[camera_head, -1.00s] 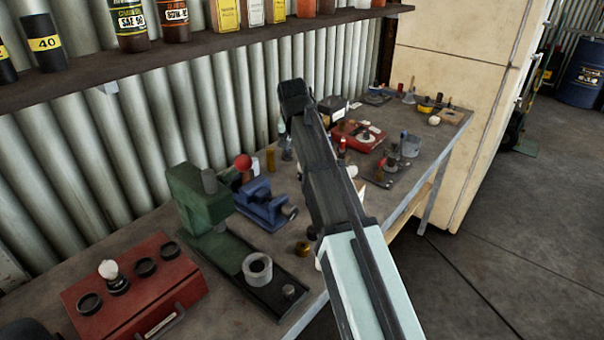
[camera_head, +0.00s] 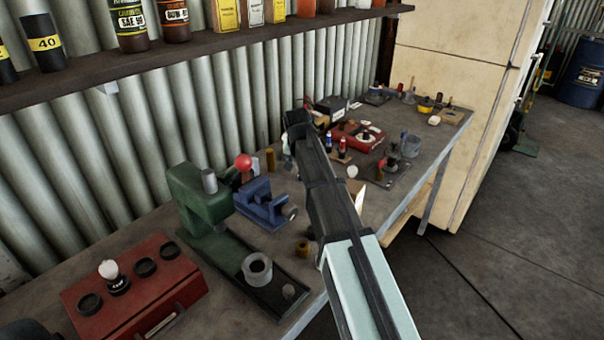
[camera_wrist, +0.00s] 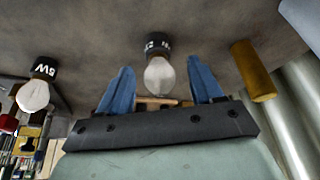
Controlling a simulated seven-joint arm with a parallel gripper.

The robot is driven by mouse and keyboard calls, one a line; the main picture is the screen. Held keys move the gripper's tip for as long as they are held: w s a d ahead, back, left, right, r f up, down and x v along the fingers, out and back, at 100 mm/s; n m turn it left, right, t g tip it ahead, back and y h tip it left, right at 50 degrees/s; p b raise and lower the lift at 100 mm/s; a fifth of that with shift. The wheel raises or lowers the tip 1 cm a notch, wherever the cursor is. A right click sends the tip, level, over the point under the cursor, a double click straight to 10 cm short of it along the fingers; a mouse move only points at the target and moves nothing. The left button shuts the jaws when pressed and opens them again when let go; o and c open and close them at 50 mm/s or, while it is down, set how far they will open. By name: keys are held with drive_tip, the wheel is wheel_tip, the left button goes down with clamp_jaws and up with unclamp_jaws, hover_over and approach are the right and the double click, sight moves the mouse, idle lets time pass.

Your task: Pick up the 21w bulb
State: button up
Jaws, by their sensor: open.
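A white bulb (camera_wrist: 159,77) with a black base shows in the wrist view, between the fingers of my gripper (camera_wrist: 160,66). The marking on its base is only partly legible. The two blue fingers are apart, one on each side of the glass, and I see no contact. In the head view my arm hides this bulb and my fingers. A second bulb marked 5W (camera_wrist: 33,95) is at the left of the wrist view.
A brass cylinder (camera_wrist: 252,72) stands right of the fingers in the wrist view. In the head view, a blue vise (camera_head: 262,205), a green press (camera_head: 190,205) and a red box (camera_head: 150,300) holding another bulb (camera_head: 108,269) are left of my arm. The corrugated wall (camera_head: 230,105) is behind.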

drive_tip(key=shift+x, duration=1.1)
drive_tip(key=c, duration=1.1)
drive_tip(key=shift+r, duration=0.15)
